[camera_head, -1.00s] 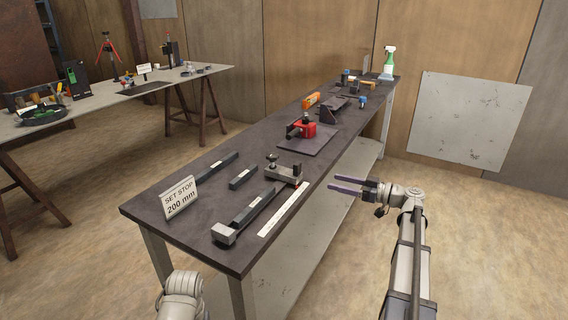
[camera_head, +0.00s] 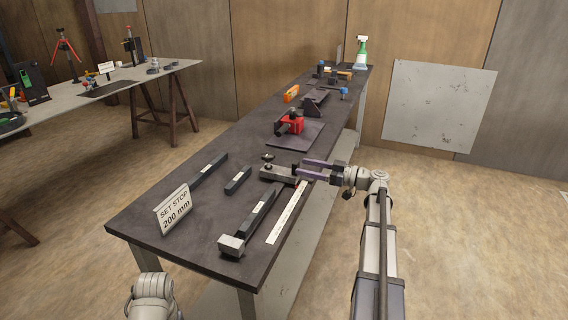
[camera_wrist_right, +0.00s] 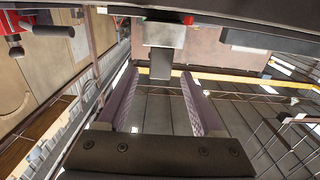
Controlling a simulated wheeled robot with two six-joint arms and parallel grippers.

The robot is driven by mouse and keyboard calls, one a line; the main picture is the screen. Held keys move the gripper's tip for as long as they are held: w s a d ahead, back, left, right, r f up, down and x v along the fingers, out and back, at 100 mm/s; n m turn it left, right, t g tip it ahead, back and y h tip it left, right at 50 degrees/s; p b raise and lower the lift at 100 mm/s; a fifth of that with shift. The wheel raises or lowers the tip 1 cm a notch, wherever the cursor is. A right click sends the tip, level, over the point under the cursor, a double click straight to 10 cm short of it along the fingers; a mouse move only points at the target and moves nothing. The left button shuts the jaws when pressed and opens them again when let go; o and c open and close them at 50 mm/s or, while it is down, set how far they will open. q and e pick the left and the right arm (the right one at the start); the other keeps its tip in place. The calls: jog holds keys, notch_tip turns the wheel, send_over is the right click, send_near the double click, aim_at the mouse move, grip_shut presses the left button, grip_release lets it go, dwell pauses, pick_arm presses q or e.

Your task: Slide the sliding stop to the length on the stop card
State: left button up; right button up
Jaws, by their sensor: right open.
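The sliding stop (camera_head: 277,173), a grey block with a knob on top, sits at the far end of a dark rail (camera_head: 259,213). A white scale strip (camera_head: 287,214) runs beside the rail. A grey end block (camera_head: 231,246) is at the near end. The stop card (camera_head: 173,209) reads "SET STOP 200 mm". My right gripper (camera_head: 308,170) is open just right of the stop, pointing at it. In the right wrist view, the stop (camera_wrist_right: 163,34) is ahead of the gap between my open fingers (camera_wrist_right: 160,72); contact cannot be told. My left gripper is out of view.
Two loose dark bars (camera_head: 208,169) (camera_head: 238,181) lie left of the rail on the bench (camera_head: 150,246). A red clamp (camera_head: 290,124) on a plate stands beyond the stop. Open floor lies right of the bench.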

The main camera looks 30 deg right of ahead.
aim_at(287, 171)
jog(key=x, duration=0.7)
jog(key=shift+a, duration=0.1)
jog(key=shift+c, duration=0.4)
grip_shut()
dwell(0.9)
